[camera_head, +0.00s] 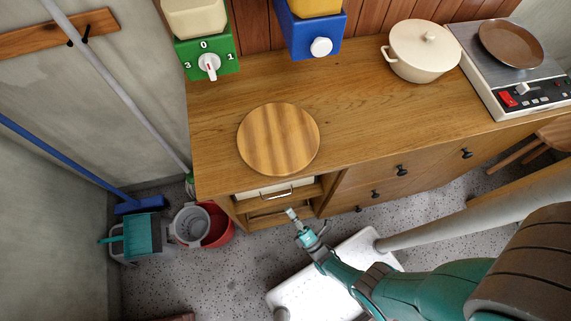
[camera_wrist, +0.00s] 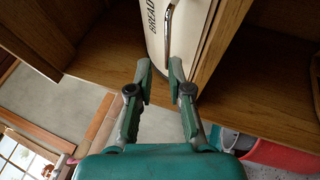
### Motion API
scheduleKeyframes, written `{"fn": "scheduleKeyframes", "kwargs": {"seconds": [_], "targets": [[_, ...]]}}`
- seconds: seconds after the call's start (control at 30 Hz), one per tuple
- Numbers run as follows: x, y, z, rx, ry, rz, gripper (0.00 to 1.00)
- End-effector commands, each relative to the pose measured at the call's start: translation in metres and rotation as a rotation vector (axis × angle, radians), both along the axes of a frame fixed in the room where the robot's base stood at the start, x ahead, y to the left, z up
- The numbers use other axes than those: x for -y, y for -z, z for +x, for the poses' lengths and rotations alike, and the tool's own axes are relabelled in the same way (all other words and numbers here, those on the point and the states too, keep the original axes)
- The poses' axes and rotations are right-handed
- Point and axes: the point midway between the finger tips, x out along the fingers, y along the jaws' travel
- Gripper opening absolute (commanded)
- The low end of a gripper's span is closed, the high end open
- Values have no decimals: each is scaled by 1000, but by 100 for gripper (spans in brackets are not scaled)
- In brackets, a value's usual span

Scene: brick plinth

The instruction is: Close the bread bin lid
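The bread bin (camera_head: 305,182) sits in an open niche at the left end of the wooden counter. Its cream front is marked "BREAD" in the wrist view (camera_wrist: 159,32). A metal bar handle (camera_head: 275,195) runs along the front and shows in the wrist view (camera_wrist: 169,28). I cannot tell how far the lid stands open. My gripper (camera_head: 291,212) is just in front of the niche, below the handle. In the wrist view my gripper (camera_wrist: 160,66) has its fingers apart, with the handle's near end close to the right fingertip. Contact is unclear.
A round wooden board (camera_head: 278,138) lies on the counter above the niche. Drawers (camera_head: 385,180) are to the right. A red bucket (camera_head: 218,226) and a grey bucket (camera_head: 188,224) stand at left. A white slab (camera_head: 300,290) lies under my arm.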

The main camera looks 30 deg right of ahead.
Motion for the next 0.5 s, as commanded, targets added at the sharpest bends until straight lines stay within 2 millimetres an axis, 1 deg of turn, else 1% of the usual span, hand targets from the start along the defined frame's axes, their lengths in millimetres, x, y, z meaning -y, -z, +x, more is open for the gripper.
{"fn": "scheduleKeyframes", "kwargs": {"seconds": [0.03,0.23,0.27,0.5], "targets": [[1,1,-12,-2,-2,-1,18],[5,0,-54,-3,-6,0,18],[4,0,-53,0,-6,1,18],[5,0,-66,-1,-4,1,18]]}}
